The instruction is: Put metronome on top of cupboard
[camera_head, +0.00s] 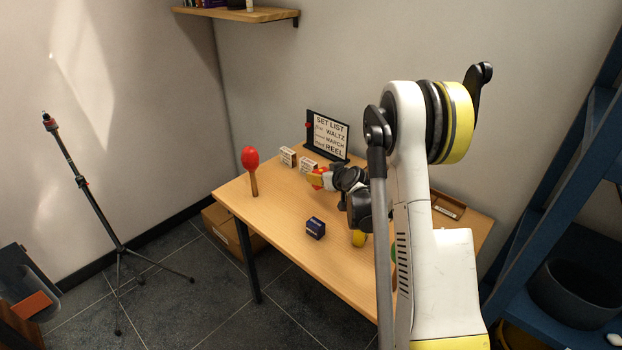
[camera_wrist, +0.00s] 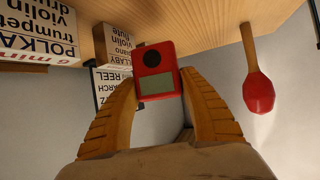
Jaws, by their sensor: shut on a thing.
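A small red metronome (camera_wrist: 156,71) with a dark round dial and a grey-green screen sits between the two yellow ribbed fingers of my gripper (camera_wrist: 160,105) in the wrist view. The fingers are shut on its sides. In the head view my gripper (camera_head: 316,181) is over the back part of the wooden table, and only a bit of red shows at it. I cannot tell whether the metronome touches the table. I cannot make out a cupboard for certain in either view.
On the table (camera_head: 285,222) are a red maraca (camera_head: 251,165), small white boxes (camera_head: 288,156), a set list board (camera_head: 328,134) and a dark blue box (camera_head: 315,228). A blue shelf unit (camera_head: 551,170) stands at right, a black stand (camera_head: 90,195) at left.

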